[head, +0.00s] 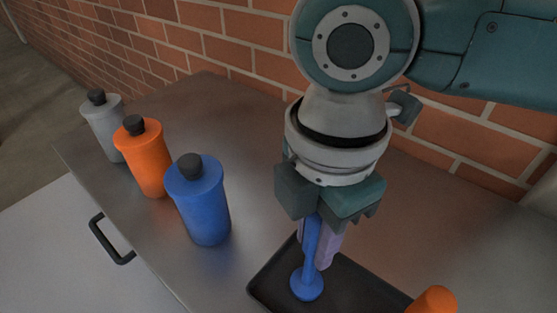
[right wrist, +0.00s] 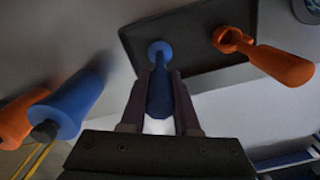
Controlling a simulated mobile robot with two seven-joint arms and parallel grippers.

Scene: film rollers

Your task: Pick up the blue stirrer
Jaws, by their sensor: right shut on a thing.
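The blue stirrer (head: 312,245) is upright, with its round disc end down over the dark tray (head: 262,283). My right gripper (head: 319,240) points down from above and is shut on the stirrer's handle. In the right wrist view the blue stirrer (right wrist: 159,88) lies between the two fingers of my right gripper (right wrist: 158,78), its disc over the tray (right wrist: 205,62). I cannot tell whether the disc touches the tray. The left gripper is not in view.
An orange stirrer (right wrist: 280,64) lies beside it, partly over the tray; its orange end (head: 436,300) shows at lower right. Grey (head: 104,125), orange (head: 147,160) and blue (head: 200,203) bottles stand on the metal counter (head: 235,115). A brick wall (head: 240,35) runs behind.

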